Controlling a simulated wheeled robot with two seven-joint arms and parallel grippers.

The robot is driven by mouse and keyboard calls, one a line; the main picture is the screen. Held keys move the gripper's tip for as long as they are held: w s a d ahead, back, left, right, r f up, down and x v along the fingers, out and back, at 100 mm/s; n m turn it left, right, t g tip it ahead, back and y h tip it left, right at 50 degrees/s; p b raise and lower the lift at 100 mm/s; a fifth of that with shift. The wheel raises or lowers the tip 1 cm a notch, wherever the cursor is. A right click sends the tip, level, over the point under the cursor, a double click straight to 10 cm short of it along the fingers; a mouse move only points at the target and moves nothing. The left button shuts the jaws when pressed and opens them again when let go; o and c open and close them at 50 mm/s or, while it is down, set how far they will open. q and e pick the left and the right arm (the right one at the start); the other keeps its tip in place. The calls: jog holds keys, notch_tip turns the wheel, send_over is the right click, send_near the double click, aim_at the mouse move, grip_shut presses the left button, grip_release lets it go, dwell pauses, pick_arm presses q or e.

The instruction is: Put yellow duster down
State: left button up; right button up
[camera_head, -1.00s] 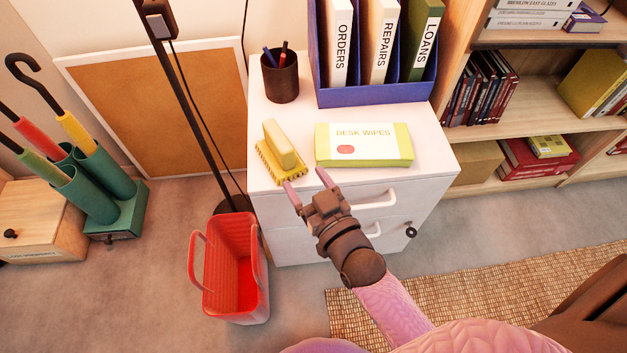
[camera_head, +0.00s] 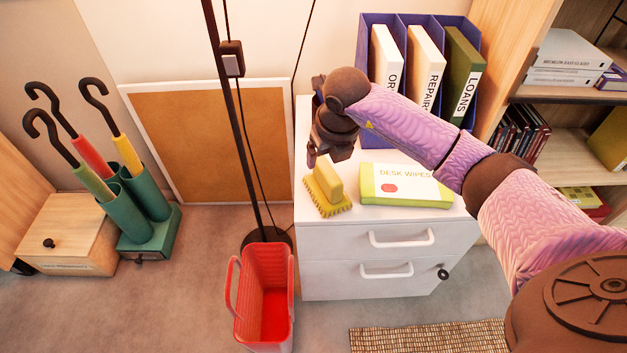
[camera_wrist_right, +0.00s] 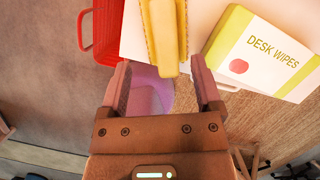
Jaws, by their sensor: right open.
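The yellow duster (camera_head: 327,188) lies on the front left part of the white cabinet's top (camera_head: 385,225), its fringed edge toward the front. It also shows at the top of the right wrist view (camera_wrist_right: 165,35), just beyond my fingers. My right gripper (camera_head: 330,160) is above and behind the duster in the head view, pointing down. In the right wrist view it is open, with nothing between its fingers (camera_wrist_right: 165,85). My left gripper is not in view.
A desk wipes pack (camera_head: 405,185) lies just right of the duster. A blue file holder (camera_head: 365,50) stands behind it. A red basket (camera_head: 264,295) stands on the floor at the cabinet's front left, near a dark pole (camera_head: 233,130). An umbrella stand (camera_head: 145,225) is farther left.

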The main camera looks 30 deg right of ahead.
aim_at(328, 170)
jog(key=b+x, duration=0.2)
jog(key=x, duration=0.1)
jog(key=b+x, duration=0.1)
jog(key=x, duration=0.2)
jog(key=s+b+x, duration=0.1)
jog(key=b+x, duration=0.1)
jog(key=x, duration=0.1)
jog(key=shift+d+f+b, duration=0.1)
jog(key=shift+d+b, duration=0.1)
jog(key=shift+b, duration=0.15)
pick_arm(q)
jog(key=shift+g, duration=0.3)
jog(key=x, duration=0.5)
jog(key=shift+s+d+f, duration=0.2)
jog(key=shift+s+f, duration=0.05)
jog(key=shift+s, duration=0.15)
pick_arm(e)
jog(key=shift+r, duration=0.25)
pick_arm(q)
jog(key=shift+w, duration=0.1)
pick_arm(e)
grip_shut()
